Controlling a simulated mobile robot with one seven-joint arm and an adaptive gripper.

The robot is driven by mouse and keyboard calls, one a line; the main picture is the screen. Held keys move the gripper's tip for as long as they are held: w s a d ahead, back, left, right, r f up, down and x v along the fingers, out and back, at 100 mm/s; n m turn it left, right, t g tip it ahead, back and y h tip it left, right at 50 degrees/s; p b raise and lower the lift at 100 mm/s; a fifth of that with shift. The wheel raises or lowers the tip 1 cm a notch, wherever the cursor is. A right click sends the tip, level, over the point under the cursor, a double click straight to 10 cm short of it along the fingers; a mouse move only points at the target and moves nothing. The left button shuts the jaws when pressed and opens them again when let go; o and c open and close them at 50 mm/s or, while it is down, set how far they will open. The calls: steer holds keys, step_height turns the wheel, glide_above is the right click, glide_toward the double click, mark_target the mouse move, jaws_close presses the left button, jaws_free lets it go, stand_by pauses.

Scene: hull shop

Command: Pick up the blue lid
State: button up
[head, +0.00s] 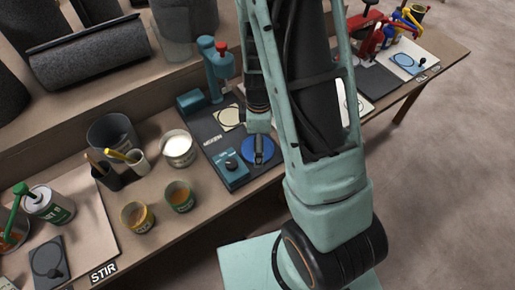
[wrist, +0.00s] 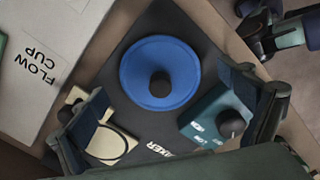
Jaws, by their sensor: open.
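The blue lid (head: 247,149) is a round disc lying on a dark mat labelled as a mixer station in the head view. In the wrist view the blue lid (wrist: 137,72) has a black knob (wrist: 160,83) at its middle and lies flat. My gripper (head: 259,150) points down over the lid in the head view and hides part of it. In the wrist view my gripper (wrist: 163,90) is open, with one finger left and one right of the lid. Nothing is between the fingers that I can see held. The height above the lid is hard to judge.
A teal control box (wrist: 208,118) with a black knob stands close to the right finger. A cream pad (wrist: 110,145) lies by the left finger. A teal mixer stand (head: 216,68) with a red top rises behind. A white tub (head: 178,150) and small cups stand left.

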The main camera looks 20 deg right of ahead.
steer(key=shift+f, duration=0.15)
steer(key=c, duration=1.3)
